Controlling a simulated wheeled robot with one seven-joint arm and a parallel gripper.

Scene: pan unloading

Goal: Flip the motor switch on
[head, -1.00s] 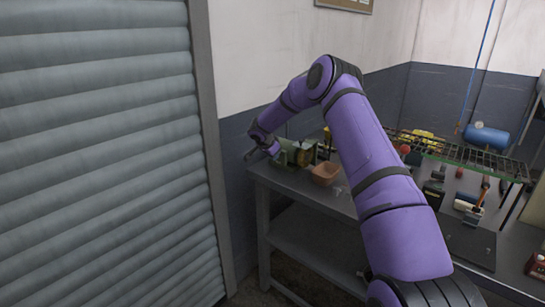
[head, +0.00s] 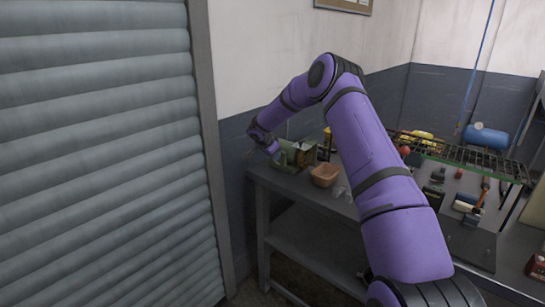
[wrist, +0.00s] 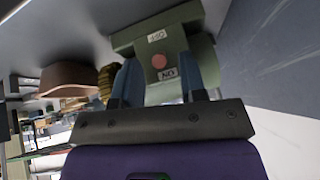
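The green motor unit (head: 283,160) stands at the left end of the workbench. In the wrist view the motor unit (wrist: 192,42) fills the upper middle, with a round red button (wrist: 159,61) between two white labels; the lower label (wrist: 167,74) seems to read ON upside down. My gripper (wrist: 160,64) is open and empty, its two blue fingers apart on either side of the button face as seen from the wrist. Contact cannot be told. In the head view my gripper (head: 272,149) is at the unit's left side, small and partly hidden by my wrist.
A brown bowl (head: 325,175) stands right of the motor unit on the workbench (head: 300,187). Farther right are a wire rack (head: 465,153), a blue tank (head: 487,136) and loose tools. A grey shutter (head: 100,150) is at the left.

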